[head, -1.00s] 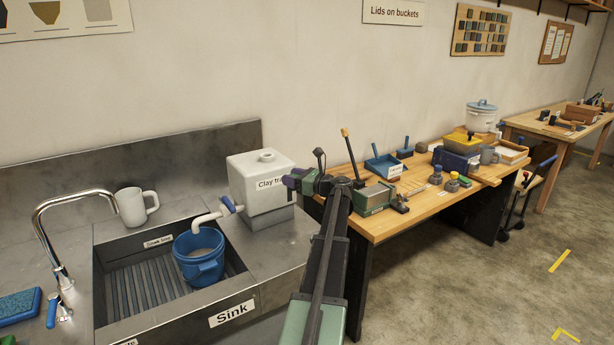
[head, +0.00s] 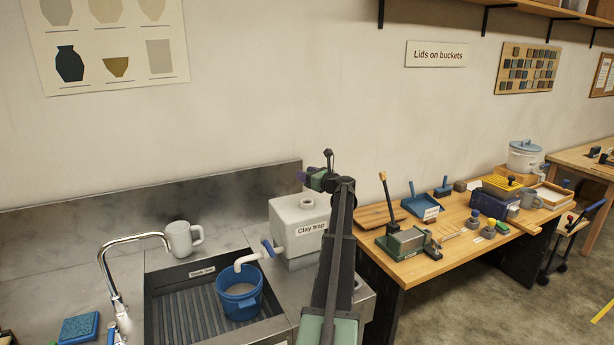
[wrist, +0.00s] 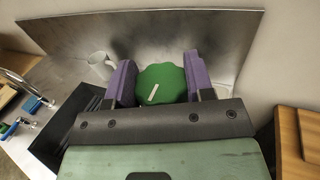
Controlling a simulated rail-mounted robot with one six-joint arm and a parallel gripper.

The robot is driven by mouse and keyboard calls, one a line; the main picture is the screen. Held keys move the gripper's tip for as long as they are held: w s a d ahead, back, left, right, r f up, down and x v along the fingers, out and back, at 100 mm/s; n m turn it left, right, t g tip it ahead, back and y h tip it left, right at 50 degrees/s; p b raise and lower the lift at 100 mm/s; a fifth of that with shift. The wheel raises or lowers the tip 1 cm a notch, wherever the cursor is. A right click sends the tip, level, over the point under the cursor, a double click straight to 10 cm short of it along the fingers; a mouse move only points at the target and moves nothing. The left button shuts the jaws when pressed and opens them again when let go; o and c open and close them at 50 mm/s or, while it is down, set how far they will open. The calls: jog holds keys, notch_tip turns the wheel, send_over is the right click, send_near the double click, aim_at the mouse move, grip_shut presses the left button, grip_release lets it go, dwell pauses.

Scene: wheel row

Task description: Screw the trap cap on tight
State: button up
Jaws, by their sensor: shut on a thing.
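The clay trap (head: 290,255) is a pale grey box at the sink's right edge, with an open round neck (head: 307,203) on top. My gripper (wrist: 159,82) is shut on a green, scalloped trap cap (wrist: 162,76) with a white line mark, held between its purple fingers in the wrist view. In the head view my gripper (head: 305,173) is above the trap's neck in the picture, apart from it. The wrist view does not show the neck.
A white pipe with a blue handle (head: 267,247) runs from the trap over a blue bucket (head: 241,302) in the sink. A mug (head: 181,239) stands behind the sink. A wooden bench (head: 420,268) with several tools is on the right. The steel backsplash (head: 150,195) rises behind.

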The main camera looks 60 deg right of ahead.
jog(key=shift+f+b, duration=2.5)
jog(key=shift+f, duration=0.25)
jog(key=shift+r, duration=0.15)
dwell(4.5)
notch_tip(320, 180, up, 6)
jog(key=p, duration=0.6)
